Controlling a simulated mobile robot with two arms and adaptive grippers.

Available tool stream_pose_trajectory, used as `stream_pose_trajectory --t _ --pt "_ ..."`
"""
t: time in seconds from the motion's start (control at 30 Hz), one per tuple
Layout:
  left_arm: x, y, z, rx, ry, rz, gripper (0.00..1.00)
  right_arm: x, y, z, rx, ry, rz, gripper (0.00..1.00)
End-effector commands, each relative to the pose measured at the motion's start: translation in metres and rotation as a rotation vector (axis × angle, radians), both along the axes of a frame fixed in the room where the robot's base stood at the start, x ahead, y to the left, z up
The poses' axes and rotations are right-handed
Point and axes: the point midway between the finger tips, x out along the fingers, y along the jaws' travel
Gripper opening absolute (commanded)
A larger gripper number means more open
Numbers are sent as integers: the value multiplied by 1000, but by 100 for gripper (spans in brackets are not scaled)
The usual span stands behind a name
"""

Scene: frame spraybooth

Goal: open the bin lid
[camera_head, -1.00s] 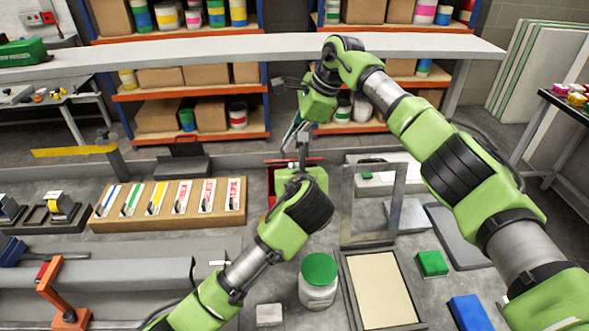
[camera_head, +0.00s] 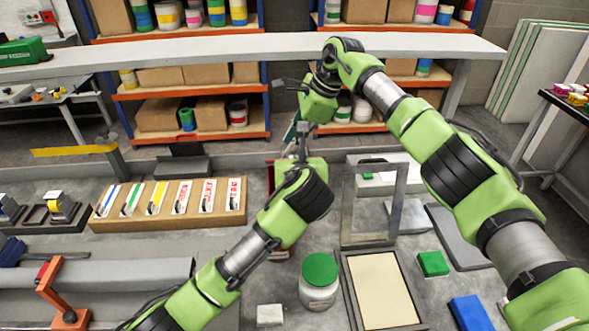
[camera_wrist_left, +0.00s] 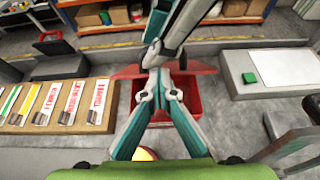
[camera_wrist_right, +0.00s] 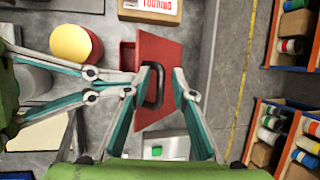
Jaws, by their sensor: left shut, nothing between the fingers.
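The red bin (camera_wrist_left: 191,97) stands in the middle of the work area, mostly hidden behind my left arm in the head view. Its red lid (camera_wrist_right: 158,112) with a black handle (camera_wrist_right: 154,86) fills the middle of the right wrist view. The lid looks tilted; I cannot tell how far it is raised. My right gripper (camera_wrist_right: 168,70) has its fingers apart on either side of the handle, with red lid visible between the handle and one finger. My left gripper (camera_wrist_left: 156,62) is shut and empty at the lid, close to the right gripper's fingers.
A red canister with a yellow top (camera_wrist_right: 70,43) stands beside the bin. A wooden rack of labelled cards (camera_head: 168,206) lies left, an upright grey frame (camera_head: 372,205) right. A green-lidded jar (camera_head: 319,281) stands in front. Shelves (camera_head: 190,90) line the back.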

Motion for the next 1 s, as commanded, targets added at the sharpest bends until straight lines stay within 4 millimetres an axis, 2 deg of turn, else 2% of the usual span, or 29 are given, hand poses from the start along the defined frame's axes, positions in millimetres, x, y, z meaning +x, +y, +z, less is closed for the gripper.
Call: stream_pose_trajectory --t 0.03,0.17,0.6,0.77,0.87,1.0 --pt "1 2 -6 4 10 4 0 0 1 0 2 1 2 25" --pt "1 3 -7 6 12 5 0 -2 -1 7 1 -2 3 25" --pt "1 4 -8 7 15 8 0 -16 -25 64 0 -7 0 25" --pt "1 4 -9 8 15 7 0 -20 -29 74 3 -5 1 25" --pt "1 4 -8 7 15 8 0 -22 -30 83 42 -3 6 25" --pt "1 4 -9 8 15 8 0 -30 -32 111 192 0 30 25"
